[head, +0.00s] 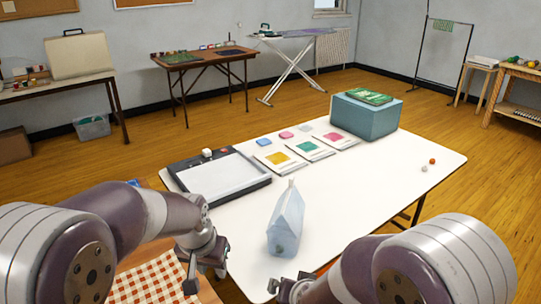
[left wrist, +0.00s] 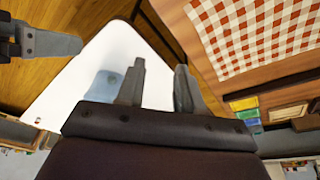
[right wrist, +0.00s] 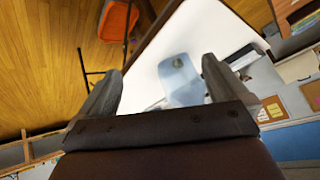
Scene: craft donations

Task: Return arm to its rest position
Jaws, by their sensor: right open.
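My left gripper (head: 205,279) hangs left of the white table (head: 350,200), near its front left corner, over a red checked cloth (head: 160,282). In the left wrist view its fingers (left wrist: 160,78) stand apart with nothing between them. My right gripper (head: 290,287) is low at the bottom edge of the head view, partly cut off. In the right wrist view its fingers (right wrist: 160,72) are wide apart and empty. A pale blue bag-like object (head: 286,222) stands on the table, beyond and apart from both grippers.
A black-framed tray (head: 176,172), several colored cards (head: 310,149) and a teal box (head: 366,118) with a green item on top occupy the table's far part. Two small balls (head: 424,169) lie at right. The table's middle and right are mostly clear.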

